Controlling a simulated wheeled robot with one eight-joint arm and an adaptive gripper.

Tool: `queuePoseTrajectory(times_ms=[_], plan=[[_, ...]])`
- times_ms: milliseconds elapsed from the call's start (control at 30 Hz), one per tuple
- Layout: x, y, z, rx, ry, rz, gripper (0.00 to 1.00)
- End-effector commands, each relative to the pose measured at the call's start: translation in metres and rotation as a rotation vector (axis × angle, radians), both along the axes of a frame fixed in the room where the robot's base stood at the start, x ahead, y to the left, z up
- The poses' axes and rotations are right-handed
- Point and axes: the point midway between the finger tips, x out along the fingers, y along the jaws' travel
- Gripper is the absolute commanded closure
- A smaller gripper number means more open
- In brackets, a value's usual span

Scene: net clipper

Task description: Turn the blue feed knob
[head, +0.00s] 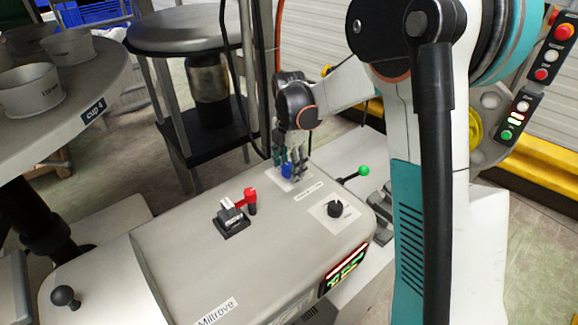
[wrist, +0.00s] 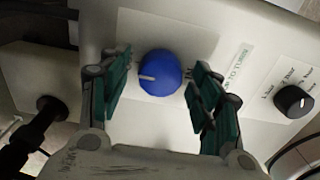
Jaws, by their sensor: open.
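The blue feed knob (wrist: 160,73) sits on a white label plate on the machine's top, its white pointer line facing left in the wrist view. In the head view the knob (head: 287,170) shows small and partly covered below my gripper (head: 290,168). My gripper (wrist: 160,98) is open in the wrist view, with one green-padded finger on each side of the knob. A gap shows between each finger and the knob in that view. I cannot tell how far the fingertips reach down beside it.
A black knob (head: 335,209) with dial markings is on the same machine top. A red-handled lever (head: 250,200) stands to the left. A green-tipped lever (head: 358,173) sticks out behind. A round table with cups (head: 66,48) is at the far left.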

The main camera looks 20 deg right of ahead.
Motion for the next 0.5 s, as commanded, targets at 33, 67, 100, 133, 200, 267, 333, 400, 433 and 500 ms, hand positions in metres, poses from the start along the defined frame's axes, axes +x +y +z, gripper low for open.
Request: queuePoseTrajectory(times_ms=[33, 67, 100, 133, 200, 267, 333, 400, 433, 500], plan=[[0.0000, 0.0000, -0.0006, 0.000, 0.000, 0.000, 0.42], [0.0000, 0.0000, -0.0006, 0.000, 0.000, 0.000, 0.42], [0.0000, 0.0000, -0.0005, 0.000, 0.000, 0.000, 0.42], [0.0000, 0.0000, -0.0004, 0.000, 0.000, 0.000, 0.42], [0.0000, 0.0000, -0.0002, 0.000, 0.000, 0.000, 0.42], [0.0000, 0.0000, -0.0002, 0.000, 0.000, 0.000, 0.49], [0.0000, 0.0000, -0.0001, 0.000, 0.000, 0.000, 0.65], [0.0000, 0.0000, -0.0001, 0.000, 0.000, 0.000, 0.80], [0.0000, 0.0000, -0.0001, 0.000, 0.000, 0.000, 0.86], [0.0000, 0.0000, -0.0001, 0.000, 0.000, 0.000, 0.86]])
